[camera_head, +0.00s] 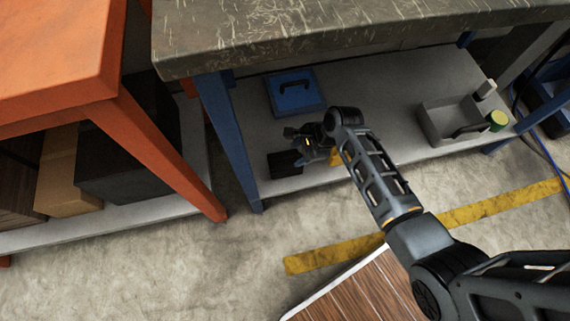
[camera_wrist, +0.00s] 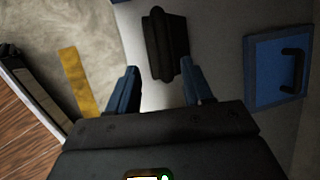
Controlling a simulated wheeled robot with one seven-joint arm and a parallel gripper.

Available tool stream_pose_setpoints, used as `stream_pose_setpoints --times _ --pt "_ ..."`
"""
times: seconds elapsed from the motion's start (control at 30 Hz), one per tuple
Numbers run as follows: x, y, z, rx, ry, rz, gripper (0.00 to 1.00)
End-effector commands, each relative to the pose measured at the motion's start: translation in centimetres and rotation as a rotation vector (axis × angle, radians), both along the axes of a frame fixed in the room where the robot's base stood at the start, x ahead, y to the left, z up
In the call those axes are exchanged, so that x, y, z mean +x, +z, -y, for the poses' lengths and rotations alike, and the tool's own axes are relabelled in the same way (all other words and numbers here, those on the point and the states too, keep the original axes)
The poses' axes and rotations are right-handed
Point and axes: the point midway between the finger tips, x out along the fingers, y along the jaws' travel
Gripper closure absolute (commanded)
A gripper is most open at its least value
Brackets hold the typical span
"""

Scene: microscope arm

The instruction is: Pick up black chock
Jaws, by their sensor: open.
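The black chock (camera_head: 285,163) lies on the lower shelf (camera_head: 385,90) of the blue-legged table, near its front left. In the wrist view the black chock (camera_wrist: 165,45) is a long, ridged dark block just beyond the fingertips, between their two lines. My gripper (camera_head: 303,146) reaches in under the tabletop and is close to the chock, to its right in the head view. In the wrist view my gripper (camera_wrist: 159,67) is open, with its two blue fingers spread and nothing between them.
A blue case (camera_head: 294,92) with a black handle lies behind the chock. The tabletop (camera_head: 340,25) overhangs the shelf, and a blue leg (camera_head: 228,140) stands left of the chock.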

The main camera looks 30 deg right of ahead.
Motion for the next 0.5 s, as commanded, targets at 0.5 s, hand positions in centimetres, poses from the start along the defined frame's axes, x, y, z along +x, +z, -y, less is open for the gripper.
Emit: stream_pose_setpoints --times 0.5 --pt "2.5 -5.6 -2.1 0.0 0.002 0.0 0.49"
